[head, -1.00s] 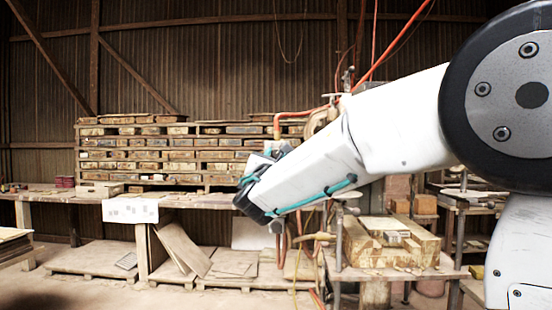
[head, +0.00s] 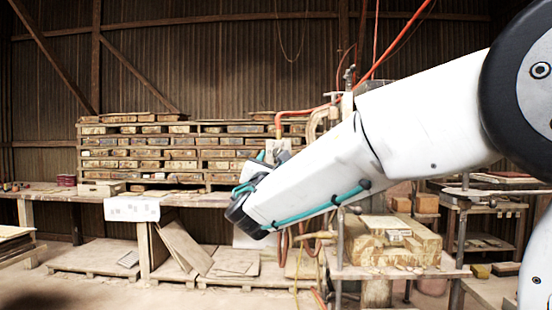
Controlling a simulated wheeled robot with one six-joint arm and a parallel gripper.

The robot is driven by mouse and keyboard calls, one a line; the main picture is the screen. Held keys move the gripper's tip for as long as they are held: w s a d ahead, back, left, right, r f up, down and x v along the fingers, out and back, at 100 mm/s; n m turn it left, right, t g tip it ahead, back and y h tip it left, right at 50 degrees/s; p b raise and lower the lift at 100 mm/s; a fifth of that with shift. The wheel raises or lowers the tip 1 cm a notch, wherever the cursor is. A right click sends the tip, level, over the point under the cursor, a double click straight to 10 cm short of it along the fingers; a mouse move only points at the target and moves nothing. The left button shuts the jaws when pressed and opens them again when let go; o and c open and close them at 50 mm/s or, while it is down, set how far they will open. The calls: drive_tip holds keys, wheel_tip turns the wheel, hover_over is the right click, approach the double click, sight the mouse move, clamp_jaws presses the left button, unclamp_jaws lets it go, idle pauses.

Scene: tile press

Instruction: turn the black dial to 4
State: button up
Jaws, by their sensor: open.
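The black dial is not visible in the head view, and I cannot make out any scale or number 4. My white arm (head: 330,175) reaches from the right edge to the middle of the picture and covers part of the machinery behind it. Its far end has a dark cap and teal cables. My gripper's jaws cannot be made out; the arm's far end hides that area.
A long workbench (head: 75,189) runs along the left, with stacked wooden racks (head: 165,153) at the back. A wooden mold block (head: 395,240) sits on a metal stand right of centre. Pallets with leaning boards (head: 180,245) lie below the bench. Orange hoses (head: 290,114) hang behind my arm.

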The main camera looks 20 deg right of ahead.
drive_tip(key=shift+v, duration=1.6)
drive_tip(key=shift+f, duration=0.1)
drive_tip(key=s+d+f+m+g, duration=0.6)
drive_tip(key=s+f+m+g, duration=0.2)
drive_tip(key=s+f, duration=0.1)
drive_tip(key=s+d+f+m+g, duration=0.7)
drive_tip(key=s+f+m, duration=0.1)
drive_tip(key=s+f, duration=0.15)
drive_tip(key=s+a+f+m+g+y, duration=0.1)
drive_tip(key=s+a+f+m+y, duration=0.1)
drive_tip(key=s, duration=0.4)
drive_tip(key=s+a+f+m+g+y, duration=0.1)
drive_tip(key=s+a+f+m+y, duration=0.1)
drive_tip(key=s, duration=0.5)
drive_tip(key=s+a+f+m+g+y, duration=0.1)
drive_tip(key=s+a+f+m+y, duration=0.2)
drive_tip(key=s+m+y, duration=0.2)
drive_tip(key=shift+s+a+m+y, duration=0.3)
drive_tip(key=shift+s+a+y, duration=0.05)
drive_tip(key=shift+s+y, duration=0.5)
